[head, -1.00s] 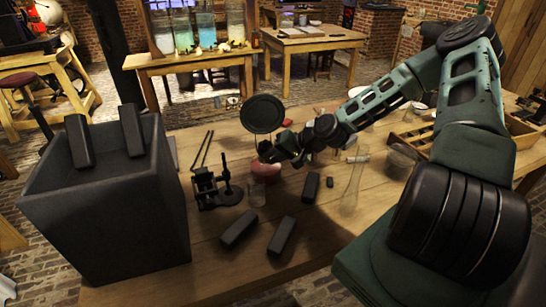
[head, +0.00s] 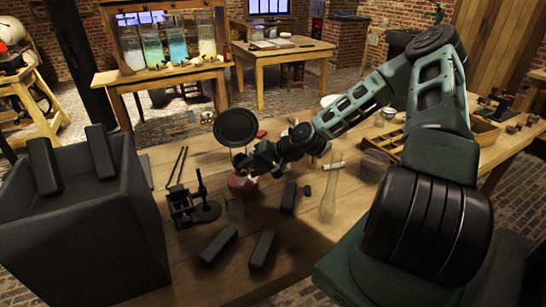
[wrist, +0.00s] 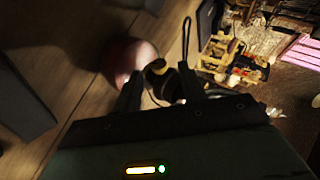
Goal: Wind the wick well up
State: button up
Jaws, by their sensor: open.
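The lamp has a rounded pinkish-red bowl (head: 241,186) on the wooden table, below a dark round disc (head: 235,127) on a thin frame. My gripper (head: 246,162) is at the top of the bowl, just under the disc, and covers the burner in the head view. In the wrist view the bowl (wrist: 124,56) is beyond the left finger. A small dark and brassy part (wrist: 158,72), seemingly the burner, shows between the open fingers (wrist: 160,92). Contact with it cannot be told. The wick and its knob cannot be made out.
A dark open crate (head: 85,225) stands at the left. A black stand (head: 190,207), a small clear glass (head: 235,209) and several dark blocks (head: 262,248) are in front of the lamp. A tall glass piece (head: 329,195) is to the right. The table's front is partly clear.

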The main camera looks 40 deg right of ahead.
jog(key=v, duration=1.6)
